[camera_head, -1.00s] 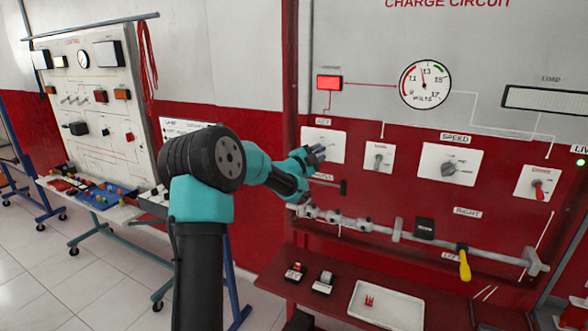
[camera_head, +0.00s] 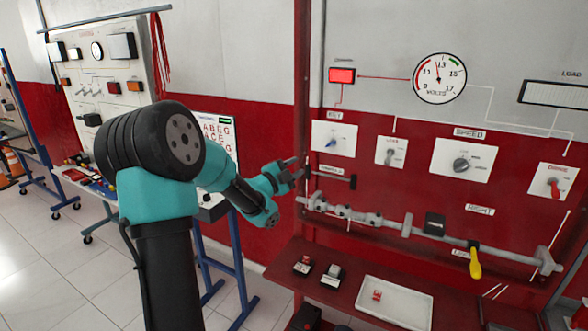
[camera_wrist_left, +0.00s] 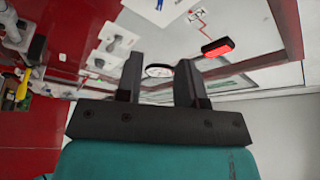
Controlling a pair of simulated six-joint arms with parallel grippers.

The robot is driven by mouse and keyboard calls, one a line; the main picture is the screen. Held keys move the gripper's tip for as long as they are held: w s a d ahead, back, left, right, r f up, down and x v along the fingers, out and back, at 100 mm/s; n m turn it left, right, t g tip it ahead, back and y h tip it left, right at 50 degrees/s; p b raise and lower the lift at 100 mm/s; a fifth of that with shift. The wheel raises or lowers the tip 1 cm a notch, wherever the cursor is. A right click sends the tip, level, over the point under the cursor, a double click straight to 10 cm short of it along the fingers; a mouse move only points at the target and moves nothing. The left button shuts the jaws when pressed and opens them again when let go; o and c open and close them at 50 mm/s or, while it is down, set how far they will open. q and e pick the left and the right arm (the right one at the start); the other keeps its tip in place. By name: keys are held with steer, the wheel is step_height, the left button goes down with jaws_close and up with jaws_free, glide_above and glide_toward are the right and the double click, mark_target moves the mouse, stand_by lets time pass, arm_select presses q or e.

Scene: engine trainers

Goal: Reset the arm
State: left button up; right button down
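My left arm rises from the bottom in the head view. Its teal and black left gripper (camera_head: 297,168) is just left of the red charge-circuit panel, below and left of the key switch plate (camera_head: 334,138) with its blue knob. In the left wrist view the same gripper (camera_wrist_left: 160,62) has its two dark fingers spread apart with nothing between them. Past the fingers, that view shows the round gauge (camera_wrist_left: 158,71) and the lit red lamp (camera_wrist_left: 217,47). My right gripper is in neither view.
The panel carries a volt gauge (camera_head: 439,78), a speed dial plate (camera_head: 464,160), a red-lever plate (camera_head: 552,182) and a grey rod with a yellow handle (camera_head: 475,262). A white tray (camera_head: 420,314) stands on the red shelf below. A trainer board (camera_head: 108,95) stands at the left.

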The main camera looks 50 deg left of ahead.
arm_select(q)
steer(key=shift+f, duration=0.1)
stand_by(0.4)
steer(key=w+d+f+n+g, duration=0.2)
steer(key=d+f+n+g, duration=0.3)
steer(key=f, duration=0.6)
steer(key=w+d+f+n+g, duration=0.15)
steer(key=d+f, duration=0.45)
steer(key=f, duration=0.6)
steer(key=s+d+f+n+g+h, duration=0.1)
steer(key=s+d+f+n+g, duration=0.1)
steer(key=d+f, duration=0.45)
steer(key=s+d+f+n+g+h, duration=0.1)
steer(key=s+d+f+n+g, duration=0.15)
steer(key=d+f, duration=0.4)
steer(key=s+d+f+n+g+h, duration=0.1)
steer(key=s+d+f+n+g, duration=0.2)
steer(key=s+d+f+g, duration=0.5)
steer(key=s+d+f, duration=0.4)
steer(key=s+f, duration=0.1)
steer(key=s, duration=0.3)
steer(key=shift+s+d+f+n+h, duration=0.25)
steer(key=shift+s+d+n+h, duration=0.05)
steer(key=shift+d, duration=0.05)
steer(key=shift+c, duration=0.2)
